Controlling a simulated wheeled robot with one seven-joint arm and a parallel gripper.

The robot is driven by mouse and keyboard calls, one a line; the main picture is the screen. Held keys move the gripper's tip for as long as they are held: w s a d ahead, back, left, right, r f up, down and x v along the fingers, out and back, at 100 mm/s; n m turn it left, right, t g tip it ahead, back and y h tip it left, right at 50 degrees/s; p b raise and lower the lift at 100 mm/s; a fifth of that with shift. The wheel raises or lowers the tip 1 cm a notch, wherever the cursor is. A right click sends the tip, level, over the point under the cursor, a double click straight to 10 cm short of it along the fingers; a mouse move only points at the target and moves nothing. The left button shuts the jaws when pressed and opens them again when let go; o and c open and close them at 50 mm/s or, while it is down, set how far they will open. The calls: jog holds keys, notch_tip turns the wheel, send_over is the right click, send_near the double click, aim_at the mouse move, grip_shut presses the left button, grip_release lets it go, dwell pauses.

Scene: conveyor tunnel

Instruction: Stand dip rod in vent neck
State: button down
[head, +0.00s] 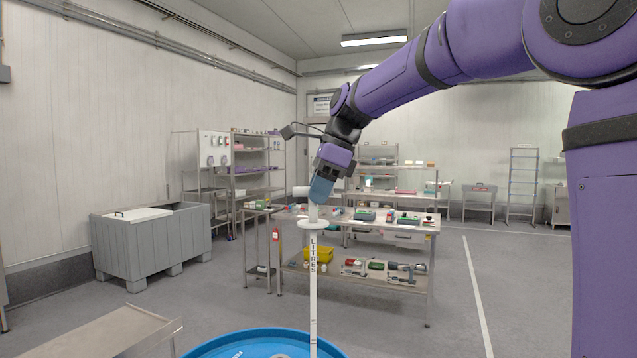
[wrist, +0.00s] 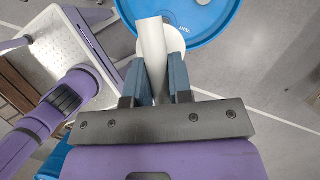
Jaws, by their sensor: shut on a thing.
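The dip rod (head: 313,295) is a white upright rod with a round white collar, dark marks and the word LITRES. My gripper (head: 319,192) is shut on its top, above the collar. In the wrist view my gripper (wrist: 161,88) has its two blue fingers on either side of the white top of the rod (wrist: 151,45). A blue drum top (head: 255,345) shows at the bottom of the head view, and the rod's lower part passes in front of it. The rod's lower end is out of view.
A steel table (head: 130,330) stands at the lower left, near the drum. A grey insulated bin (head: 150,245) stands against the left wall. A workbench (head: 415,222) with several small items is behind the rod. Open floor lies to the right.

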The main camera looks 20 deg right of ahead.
aim_at(318, 222)
jog(key=shift+f, duration=1.85)
jog(key=shift+f, duration=0.1)
notch_tip(318, 222, down, 16)
dwell(1.3)
notch_tip(318, 222, down, 16)
dwell(2.4)
dwell(0.3)
